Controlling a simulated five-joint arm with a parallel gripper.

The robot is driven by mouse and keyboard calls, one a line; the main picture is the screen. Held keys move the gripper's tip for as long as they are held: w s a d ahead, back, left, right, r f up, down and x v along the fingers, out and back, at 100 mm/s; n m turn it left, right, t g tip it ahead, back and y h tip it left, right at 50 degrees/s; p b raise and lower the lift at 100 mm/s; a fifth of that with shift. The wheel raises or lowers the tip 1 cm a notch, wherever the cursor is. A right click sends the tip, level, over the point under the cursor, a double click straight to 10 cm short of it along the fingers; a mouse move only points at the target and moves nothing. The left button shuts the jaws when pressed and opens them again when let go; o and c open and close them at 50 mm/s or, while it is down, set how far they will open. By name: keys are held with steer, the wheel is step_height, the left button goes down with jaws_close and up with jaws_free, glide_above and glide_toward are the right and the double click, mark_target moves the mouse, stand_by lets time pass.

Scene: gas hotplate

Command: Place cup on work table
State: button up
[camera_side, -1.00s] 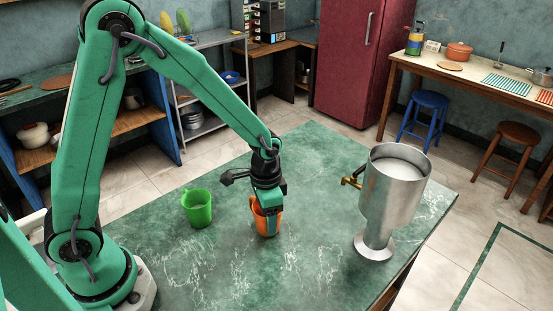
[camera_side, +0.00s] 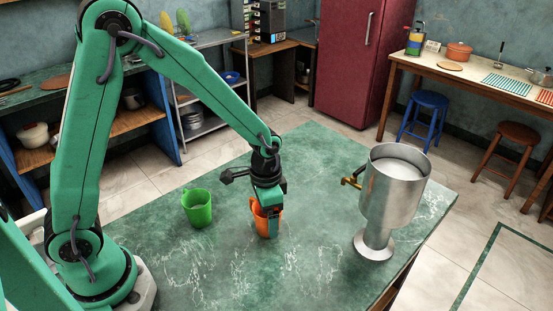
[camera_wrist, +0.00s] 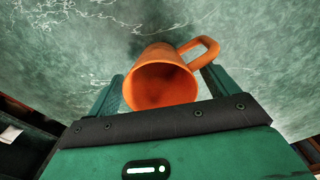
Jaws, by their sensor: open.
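An orange cup (camera_side: 260,219) stands upright on the green marbled work table (camera_side: 300,270), near its middle. In the wrist view the orange cup (camera_wrist: 160,82) shows its open mouth, with its handle toward the upper right. My gripper (camera_side: 269,222) is down at the cup, with its fingers on either side of it. In the wrist view my gripper (camera_wrist: 165,95) is open, and the cup sits between the fingers. Part of the cup is hidden behind a finger in the side view. A green cup (camera_side: 197,208) stands on the table to the left.
The front of the table is clear. Stools, shelves and a red fridge (camera_side: 362,50) stand beyond the table.

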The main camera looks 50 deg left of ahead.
step_height(320, 180, up, 12)
steer(key=shift+f, duration=0.15)
stand_by(0.4)
stand_by(0.5)
steer(key=s+a+r+n+t, duration=0.2)
steer(key=s+a+r, duration=0.1)
steer(key=s+r, duration=0.2)
steer(key=s+a+r+n+t, duration=0.3)
steer(key=s+a+r, duration=0.1)
steer(key=s, duration=0.5)
steer(key=shift+s+r+t, duration=0.2)
steer(key=shift+r+t, duration=0.1)
steer(key=shift+r, duration=0.05)
steer(key=c, duration=1.1)
steer(key=shift+c, duration=0.2)
